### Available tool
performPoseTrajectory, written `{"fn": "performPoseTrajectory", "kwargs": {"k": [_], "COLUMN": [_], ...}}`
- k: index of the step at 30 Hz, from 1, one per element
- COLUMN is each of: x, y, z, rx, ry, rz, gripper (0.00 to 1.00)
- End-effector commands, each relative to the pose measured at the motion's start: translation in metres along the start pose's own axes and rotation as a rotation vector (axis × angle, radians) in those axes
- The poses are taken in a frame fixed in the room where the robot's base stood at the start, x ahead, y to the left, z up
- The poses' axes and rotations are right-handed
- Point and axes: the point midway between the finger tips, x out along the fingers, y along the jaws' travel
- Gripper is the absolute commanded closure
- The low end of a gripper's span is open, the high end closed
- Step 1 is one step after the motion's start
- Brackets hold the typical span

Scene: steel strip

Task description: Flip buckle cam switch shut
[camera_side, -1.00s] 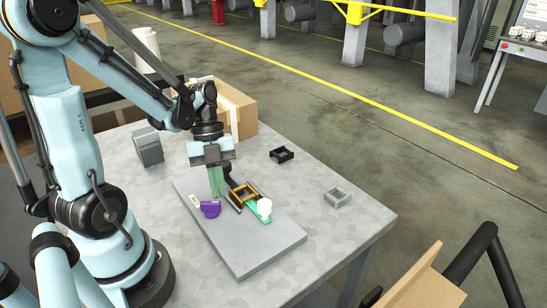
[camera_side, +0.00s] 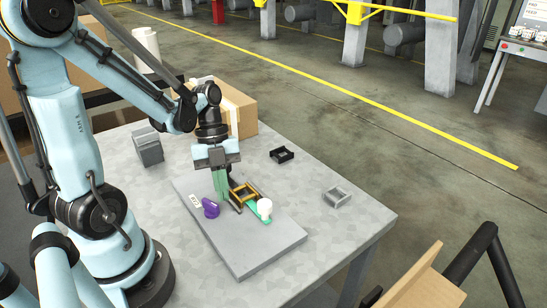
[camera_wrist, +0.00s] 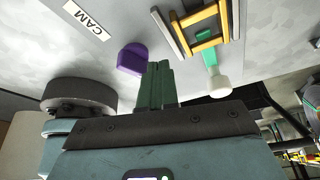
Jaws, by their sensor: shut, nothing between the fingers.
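The purple cam piece (camera_side: 211,208) stands on the grey plate (camera_side: 262,250) beside a white label; the label reads CAM in the wrist view. It also shows in the wrist view (camera_wrist: 131,58), just left of my fingertips. My gripper (camera_side: 224,199) has its green fingers shut and empty, pointing down between the purple piece and the yellow-brown buckle frame (camera_side: 244,194). The fingertips (camera_wrist: 158,66) overlap the purple piece's edge in the wrist view; I cannot tell whether they touch.
A black bracket (camera_side: 281,155) and a grey bracket (camera_side: 337,197) lie on the table to the right. A grey block (camera_side: 148,146) and a cardboard box (camera_side: 238,107) stand behind. The table's right front is clear.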

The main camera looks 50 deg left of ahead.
Motion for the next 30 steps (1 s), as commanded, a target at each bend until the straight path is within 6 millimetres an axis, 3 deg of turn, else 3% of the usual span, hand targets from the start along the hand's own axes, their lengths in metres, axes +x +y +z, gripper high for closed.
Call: {"fn": "performPoseTrajectory", "kwargs": {"k": [21, 30], "x": [-0.002, -0.007], "y": [0.017, -0.004], "z": [0.005, 0.019], "rx": [-0.003, 0.001], "ry": [-0.001, 0.000], "rz": [0.007, 0.000], "gripper": [1.00, 1.00]}}
